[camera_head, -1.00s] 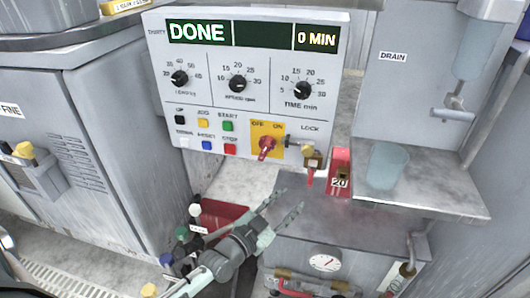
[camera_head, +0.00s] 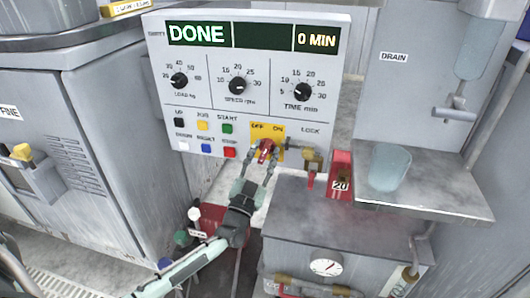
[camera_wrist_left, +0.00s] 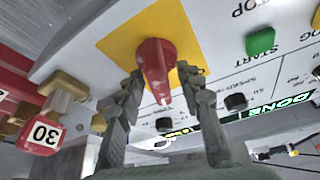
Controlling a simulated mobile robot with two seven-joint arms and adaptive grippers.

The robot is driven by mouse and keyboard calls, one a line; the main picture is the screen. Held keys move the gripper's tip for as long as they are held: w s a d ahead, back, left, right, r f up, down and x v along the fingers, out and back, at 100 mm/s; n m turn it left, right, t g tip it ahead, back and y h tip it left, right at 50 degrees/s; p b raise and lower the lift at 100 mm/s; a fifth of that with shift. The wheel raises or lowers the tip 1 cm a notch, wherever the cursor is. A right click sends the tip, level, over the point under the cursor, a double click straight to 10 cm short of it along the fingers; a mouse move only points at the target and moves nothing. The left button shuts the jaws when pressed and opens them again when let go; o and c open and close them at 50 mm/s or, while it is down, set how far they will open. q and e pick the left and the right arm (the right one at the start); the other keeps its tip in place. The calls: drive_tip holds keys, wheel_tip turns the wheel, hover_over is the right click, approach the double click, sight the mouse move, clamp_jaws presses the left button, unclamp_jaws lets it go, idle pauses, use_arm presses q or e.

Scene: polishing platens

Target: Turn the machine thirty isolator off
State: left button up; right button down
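The machine thirty control panel (camera_head: 215,110) faces me and its display reads DONE and 0 MIN. Its isolator is a red handle (camera_head: 265,146) on a yellow plate (camera_head: 280,130) marked OFF and ON. My left gripper (camera_head: 263,158) is at the handle, partly hiding it. In the left wrist view, the red handle (camera_wrist_left: 156,65) stands between the two open fingers of my left gripper (camera_wrist_left: 160,78). The fingers are close on both sides; I cannot tell whether either touches. My right gripper is not in view.
A brass lock piece (camera_head: 312,157) sits just right of the isolator. A red tag reading 30 (camera_wrist_left: 43,134) shows in the left wrist view. A red block marked 20 (camera_head: 341,172) and a cup (camera_head: 389,167) stand further right. Push buttons (camera_head: 228,129) lie left of the isolator.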

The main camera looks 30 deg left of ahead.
use_arm(q)
drive_tip(key=shift+w+r, duration=0.1)
drive_tip(key=shift+w, duration=0.15)
clamp_jaws()
